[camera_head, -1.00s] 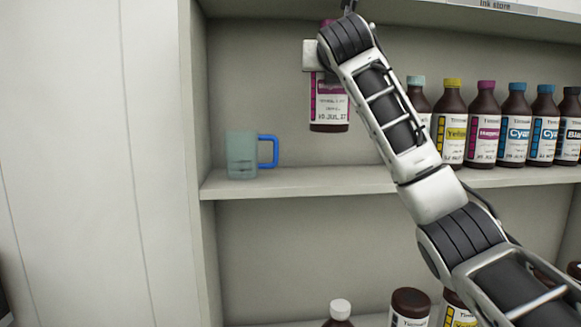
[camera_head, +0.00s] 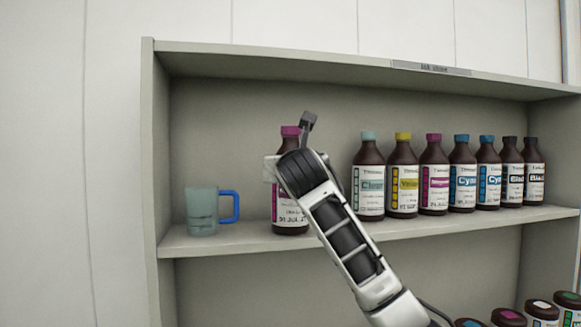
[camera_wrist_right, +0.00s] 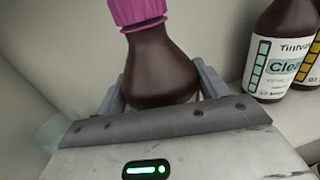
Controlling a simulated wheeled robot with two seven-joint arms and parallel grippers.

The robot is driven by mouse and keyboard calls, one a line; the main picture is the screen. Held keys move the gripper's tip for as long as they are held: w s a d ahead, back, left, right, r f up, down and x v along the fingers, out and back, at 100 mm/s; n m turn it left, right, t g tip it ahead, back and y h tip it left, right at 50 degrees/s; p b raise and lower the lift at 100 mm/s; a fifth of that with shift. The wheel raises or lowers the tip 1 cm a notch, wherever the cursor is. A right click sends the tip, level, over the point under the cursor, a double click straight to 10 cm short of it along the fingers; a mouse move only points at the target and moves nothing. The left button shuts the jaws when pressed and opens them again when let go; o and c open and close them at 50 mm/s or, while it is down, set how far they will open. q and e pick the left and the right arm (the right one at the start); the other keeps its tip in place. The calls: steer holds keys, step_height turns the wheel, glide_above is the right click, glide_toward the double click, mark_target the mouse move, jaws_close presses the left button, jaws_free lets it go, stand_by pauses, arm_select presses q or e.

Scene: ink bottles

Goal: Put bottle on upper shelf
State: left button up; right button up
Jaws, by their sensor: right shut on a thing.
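A dark brown bottle with a magenta cap (camera_head: 289,212) is upright at the upper shelf (camera_head: 400,233), between the mug and the bottle row. Its base appears at the shelf surface; I cannot tell whether its weight rests there. My right gripper (camera_wrist_right: 160,92) is shut on this bottle, with a finger on each side of its body in the right wrist view. In the head view my arm hides the gripper's fingers and part of the bottle. My left gripper is not in view.
A translucent mug with a blue handle (camera_head: 203,211) stands left of the held bottle. A clear-label bottle (camera_head: 368,185) is nearest on the right, then several more bottles in a row. More bottles (camera_head: 508,317) stand on the lower shelf. The shelf's left wall (camera_head: 152,180) is beyond the mug.

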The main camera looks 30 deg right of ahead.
steer(key=o, duration=1.4)
steer(key=shift+f, duration=0.1)
arm_select(q)
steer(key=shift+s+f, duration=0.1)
steer(key=b, duration=0.1)
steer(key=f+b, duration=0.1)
steer(key=b, duration=0.1)
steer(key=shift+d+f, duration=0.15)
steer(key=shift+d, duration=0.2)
arm_select(e)
steer(key=v, duration=1.2)
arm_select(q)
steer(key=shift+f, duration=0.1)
